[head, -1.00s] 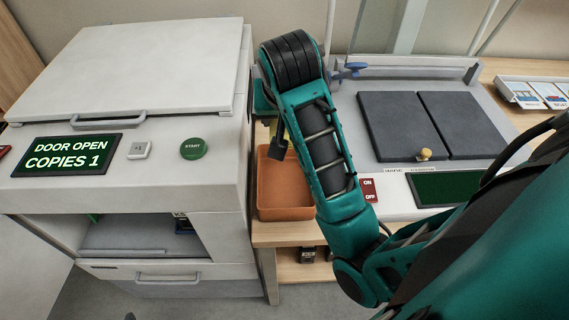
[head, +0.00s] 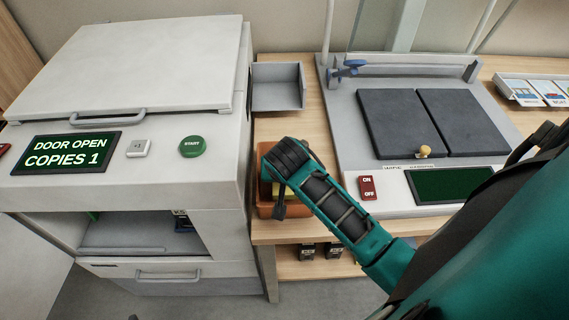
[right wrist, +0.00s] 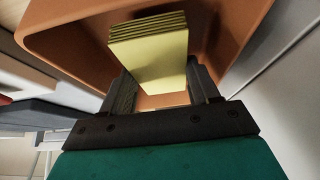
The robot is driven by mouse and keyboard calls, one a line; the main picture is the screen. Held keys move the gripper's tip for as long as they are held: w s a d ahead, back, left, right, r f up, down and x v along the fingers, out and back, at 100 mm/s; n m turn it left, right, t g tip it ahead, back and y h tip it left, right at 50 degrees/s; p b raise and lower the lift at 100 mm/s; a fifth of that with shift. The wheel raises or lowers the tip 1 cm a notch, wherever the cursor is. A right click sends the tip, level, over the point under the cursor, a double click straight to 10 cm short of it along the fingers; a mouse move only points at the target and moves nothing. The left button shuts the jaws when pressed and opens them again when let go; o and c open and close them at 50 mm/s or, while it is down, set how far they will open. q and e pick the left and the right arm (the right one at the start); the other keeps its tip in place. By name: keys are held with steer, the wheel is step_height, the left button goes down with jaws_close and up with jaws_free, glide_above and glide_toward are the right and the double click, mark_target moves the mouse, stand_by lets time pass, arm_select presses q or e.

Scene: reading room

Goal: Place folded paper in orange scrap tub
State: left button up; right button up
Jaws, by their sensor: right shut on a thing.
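The folded paper (right wrist: 148,60) is a yellow, many-layered piece between the two fingers of my right gripper (right wrist: 163,92), which is shut on it. The orange scrap tub (right wrist: 75,45) surrounds the paper in the right wrist view. I cannot tell whether the paper touches the tub's floor. In the head view the tub (head: 268,211) stands on the wooden bench beside the copier, and my right arm covers much of it. The right gripper is mostly hidden there beneath the wrist. My left gripper is not in view.
A white copier (head: 130,75) with its front door open stands close left of the tub. An empty grey tray (head: 278,88) lies behind it. A grey machine with two dark plates (head: 400,120) and a red switch (head: 367,187) is at the right.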

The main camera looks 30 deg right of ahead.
steer(key=shift+f, duration=0.85)
steer(key=shift+f, duration=0.1)
steer(key=o, duration=1)
steer(key=v, duration=1.2)
